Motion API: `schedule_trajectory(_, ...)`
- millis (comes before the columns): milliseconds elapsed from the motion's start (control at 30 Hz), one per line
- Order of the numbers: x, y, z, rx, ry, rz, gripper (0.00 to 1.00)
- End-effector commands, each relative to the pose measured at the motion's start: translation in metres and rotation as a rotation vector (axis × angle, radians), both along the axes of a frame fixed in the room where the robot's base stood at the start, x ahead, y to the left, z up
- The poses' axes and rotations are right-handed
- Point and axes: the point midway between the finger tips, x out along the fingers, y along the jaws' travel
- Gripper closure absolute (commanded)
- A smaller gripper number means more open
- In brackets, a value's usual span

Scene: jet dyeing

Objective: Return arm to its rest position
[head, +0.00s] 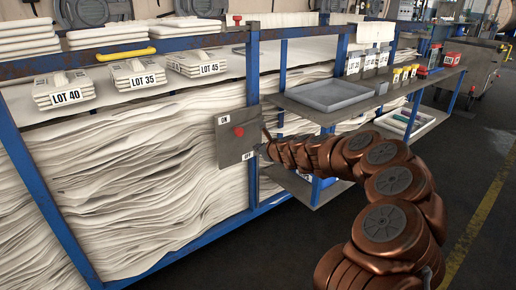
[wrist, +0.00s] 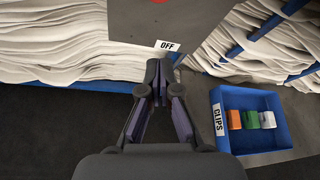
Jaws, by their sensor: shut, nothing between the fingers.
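My gripper (wrist: 159,80) is shut and empty in the wrist view, its fingertips together just below the OFF label (wrist: 167,45) of a grey switch panel (wrist: 185,20). I cannot tell whether the fingertips touch the panel. In the head view my copper-coloured arm curves from the lower right to the panel (head: 237,152), which carries a red knob (head: 239,131). The gripper's end is small there, at the panel's right side.
A blue-framed rack (head: 250,75) holds stacked white cloth (head: 130,175) and tagged lots such as LOT 40 (head: 64,91). A shelf with a grey tray (head: 327,94) stands right of the panel. A blue CLIPS bin (wrist: 245,146) sits right of my gripper. Dark floor (head: 480,165) is open at right.

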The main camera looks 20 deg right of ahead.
Motion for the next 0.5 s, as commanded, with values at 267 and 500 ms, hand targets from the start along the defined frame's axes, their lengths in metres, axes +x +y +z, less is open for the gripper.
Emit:
schedule_trajectory(267, 0.000, 0.000, 0.000, 0.000, 0.000, 0.000, 1.00)
schedule_trajectory(500, -0.002, 0.012, 0.015, -0.021, -0.006, 0.040, 1.00)
